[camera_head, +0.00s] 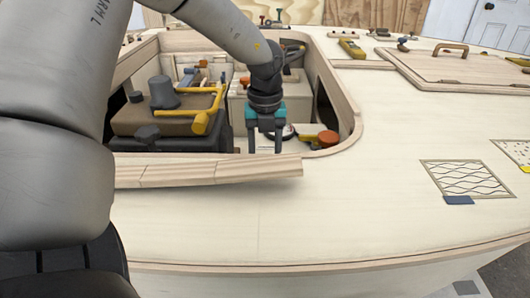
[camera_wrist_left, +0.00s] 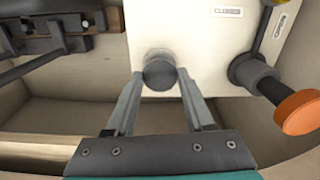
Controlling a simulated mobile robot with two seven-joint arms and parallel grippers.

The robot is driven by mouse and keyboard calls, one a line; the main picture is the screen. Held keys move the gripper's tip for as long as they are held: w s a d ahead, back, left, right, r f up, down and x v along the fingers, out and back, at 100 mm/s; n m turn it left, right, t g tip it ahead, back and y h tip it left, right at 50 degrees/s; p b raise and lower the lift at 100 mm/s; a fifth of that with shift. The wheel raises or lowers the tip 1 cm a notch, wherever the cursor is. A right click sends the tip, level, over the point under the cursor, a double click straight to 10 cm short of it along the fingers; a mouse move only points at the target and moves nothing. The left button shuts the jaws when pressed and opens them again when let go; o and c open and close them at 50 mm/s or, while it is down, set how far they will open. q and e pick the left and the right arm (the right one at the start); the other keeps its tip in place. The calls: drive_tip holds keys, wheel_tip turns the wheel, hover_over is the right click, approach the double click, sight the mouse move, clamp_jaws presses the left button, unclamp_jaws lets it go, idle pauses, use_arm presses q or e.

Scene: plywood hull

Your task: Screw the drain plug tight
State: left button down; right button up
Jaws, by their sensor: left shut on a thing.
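My left gripper (camera_head: 265,139) reaches down into the open well of the plywood hull in the head view. In the left wrist view, my left gripper (camera_wrist_left: 160,78) has its two fingers closed around a dark grey round knob, which looks like the drain plug (camera_wrist_left: 159,74). The plug sits at the edge of a white panel (camera_wrist_left: 195,35). How far it is screwed in cannot be told. In the head view the plug is hidden by the gripper and the well's rim. My right gripper is not in view.
An orange-red knob (camera_wrist_left: 299,112) on a dark stem stands right of my fingers; it also shows in the head view (camera_head: 327,138). A yellow-handled tool (camera_head: 202,119) and a dark engine-like block (camera_head: 160,120) lie left. The wooden rim (camera_head: 352,140) surrounds the well.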

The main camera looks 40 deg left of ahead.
use_arm(q)
drive_tip(key=m, duration=1.2)
drive_tip(key=shift+r+m, duration=0.1)
drive_tip(key=shift+m, duration=0.3)
drive_tip(key=m, duration=0.5)
drive_tip(key=shift+w, duration=0.1)
drive_tip(key=m, duration=0.6)
drive_tip(key=shift+m, duration=0.4)
drive_tip(key=m, duration=0.5)
drive_tip(key=shift+a+r, duration=0.1)
drive_tip(key=m, duration=0.5)
drive_tip(key=shift+w+m, duration=0.1)
drive_tip(key=shift+m, duration=0.3)
drive_tip(key=m, duration=0.5)
drive_tip(key=shift+m, duration=0.3)
drive_tip(key=m, duration=0.5)
drive_tip(key=shift+m, duration=0.4)
